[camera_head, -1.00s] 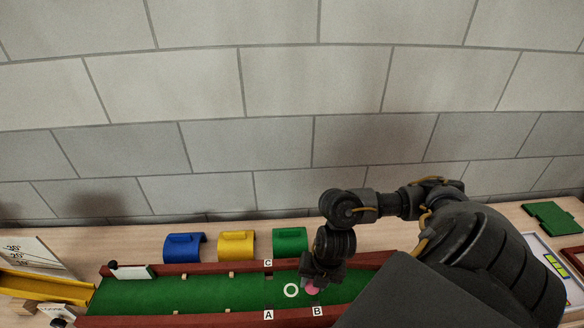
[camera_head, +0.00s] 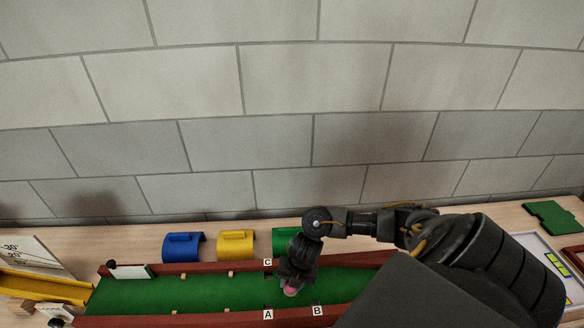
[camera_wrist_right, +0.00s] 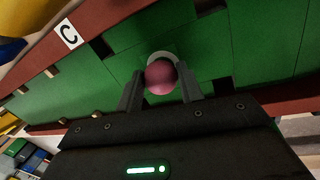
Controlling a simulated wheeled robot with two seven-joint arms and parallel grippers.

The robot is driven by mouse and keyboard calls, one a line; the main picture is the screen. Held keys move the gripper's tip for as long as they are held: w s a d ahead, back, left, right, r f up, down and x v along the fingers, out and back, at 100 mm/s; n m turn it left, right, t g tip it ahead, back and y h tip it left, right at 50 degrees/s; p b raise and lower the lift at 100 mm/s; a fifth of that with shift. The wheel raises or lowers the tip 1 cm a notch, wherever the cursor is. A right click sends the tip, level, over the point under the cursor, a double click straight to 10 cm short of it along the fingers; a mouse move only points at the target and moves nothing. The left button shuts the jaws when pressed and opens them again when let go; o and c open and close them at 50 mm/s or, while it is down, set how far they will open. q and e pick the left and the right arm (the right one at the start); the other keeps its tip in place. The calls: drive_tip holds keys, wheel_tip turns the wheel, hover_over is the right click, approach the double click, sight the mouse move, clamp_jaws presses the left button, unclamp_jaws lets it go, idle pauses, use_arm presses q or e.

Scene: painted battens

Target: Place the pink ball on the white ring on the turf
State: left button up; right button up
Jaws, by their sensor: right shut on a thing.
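The pink ball (camera_wrist_right: 160,77) is between the fingers of my right gripper (camera_wrist_right: 160,92) in the right wrist view, and the gripper is shut on it. In the head view the ball (camera_head: 291,290) shows just below the right gripper (camera_head: 290,288), over the green turf (camera_head: 210,292). The white ring (camera_wrist_right: 160,56) shows as a pale arc behind the ball's far side in the right wrist view. In the head view the ring is hidden behind the gripper. I cannot tell whether the ball touches the ring. My left gripper is not in view.
Dark red battens (camera_head: 200,267) edge the turf lane, with labels A, B and C. Blue (camera_head: 184,247), yellow (camera_head: 236,245) and green (camera_head: 283,241) arches stand behind it. A yellow ramp (camera_head: 45,288) is at the left end. Small wooden blocks sit along the lane.

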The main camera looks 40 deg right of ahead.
drive_tip(key=shift+f, duration=0.15)
drive_tip(key=o, duration=1)
drive_tip(key=shift+r, duration=0.3)
drive_tip(key=r, duration=0.4)
drive_tip(key=s+d+r+p, duration=0.1)
drive_tip(key=r, duration=0.2)
drive_tip(key=s+r+p, duration=0.1)
drive_tip(key=r, duration=0.3)
drive_tip(key=shift+d+r, duration=0.2)
drive_tip(key=shift+r, duration=0.1)
